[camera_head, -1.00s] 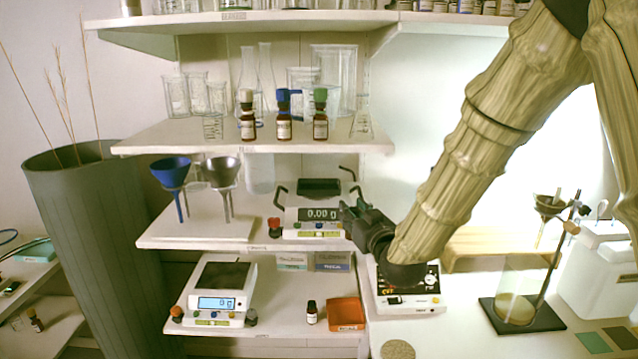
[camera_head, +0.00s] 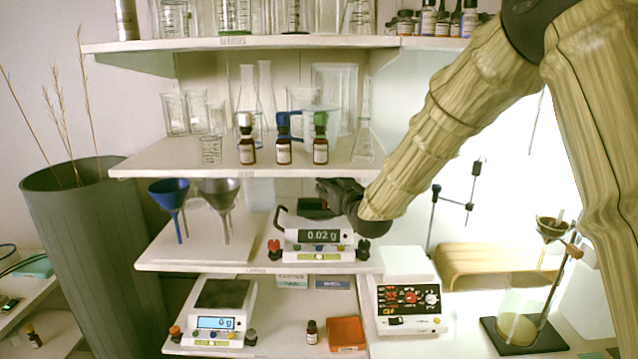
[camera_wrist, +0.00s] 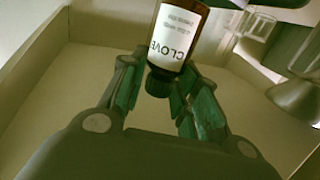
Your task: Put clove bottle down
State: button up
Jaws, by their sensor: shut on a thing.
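The clove bottle is dark brown with a white label reading CLOVE (camera_wrist: 177,38) and a black cap, in the wrist view. It appears with its cap toward my gripper (camera_wrist: 163,88), whose fingers are closed on the cap end. In the head view my gripper (camera_head: 328,190) is on the middle shelf level, over or behind the balance (camera_head: 318,236), which reads 0.02 g. The bottle is hidden there, so I cannot tell what it rests on.
Three capped bottles (camera_head: 284,150) stand on the shelf just above. A lower balance (camera_head: 220,310), a small bottle (camera_head: 312,332) and an orange tray (camera_head: 346,333) are below.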

jog(key=w+a+f+p, duration=0.1)
jog(key=w, duration=0.1)
jog(key=w+f+p, duration=0.1)
jog(key=w, duration=0.1)
jog(key=w+a+f+p, duration=0.1)
jog(key=w, duration=0.1)
jog(key=shift+w+a+f, duration=0.15)
jog(key=shift+w+a, duration=0.15)
jog(key=shift+a, duration=0.05)
jog(key=shift+f, duration=0.15)
jog(key=shift+s, duration=0.1)
jog(key=shift+f, duration=0.2)
jog(key=o, duration=1)
jog(key=shift+r, duration=0.1)
jog(key=shift+r, duration=0.1)
jog(key=b+v, duration=0.3)
jog(key=v, duration=0.9)
